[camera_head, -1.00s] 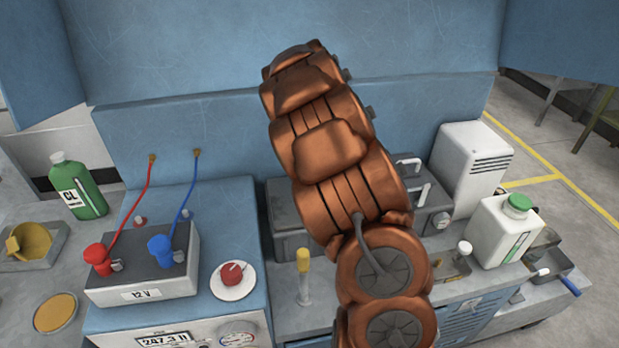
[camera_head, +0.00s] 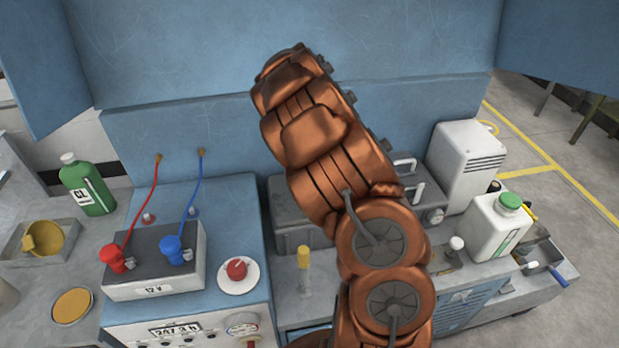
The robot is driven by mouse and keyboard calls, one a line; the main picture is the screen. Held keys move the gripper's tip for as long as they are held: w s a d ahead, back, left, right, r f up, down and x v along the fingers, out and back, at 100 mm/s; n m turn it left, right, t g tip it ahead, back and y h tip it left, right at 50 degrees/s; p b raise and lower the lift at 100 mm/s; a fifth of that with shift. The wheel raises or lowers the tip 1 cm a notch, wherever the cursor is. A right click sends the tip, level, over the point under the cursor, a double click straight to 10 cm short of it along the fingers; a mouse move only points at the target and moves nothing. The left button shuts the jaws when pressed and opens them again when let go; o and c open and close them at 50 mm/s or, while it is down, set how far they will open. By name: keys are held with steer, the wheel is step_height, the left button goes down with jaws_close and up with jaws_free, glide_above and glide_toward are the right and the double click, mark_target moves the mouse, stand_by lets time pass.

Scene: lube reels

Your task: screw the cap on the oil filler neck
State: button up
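My copper-coloured arm (camera_head: 325,150) rises through the middle of the view and hides part of the bench behind it. My gripper is not visible. A slim grey post with a yellow top (camera_head: 304,256) stands upright on the bench, just left of my arm. A small fitting with a pale round top (camera_head: 456,244) stands right of my arm. I cannot tell which of these, if either, is the oil filler neck or its cap.
A 12 V battery (camera_head: 150,283) with red and blue clamps stands left. A green-capped white jug (camera_head: 494,228) and a white vented box (camera_head: 465,165) stand right. A grey case (camera_head: 290,207) lies behind my arm.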

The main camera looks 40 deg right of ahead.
steer(key=shift+w, duration=0.1)
steer(key=o, duration=0.9)
steer(key=shift+a, duration=0.1)
steer(key=shift+c, duration=0.2)
steer(key=o, duration=0.3)
steer(key=shift+o, duration=0.3)
steer(key=shift+o, duration=0.6)
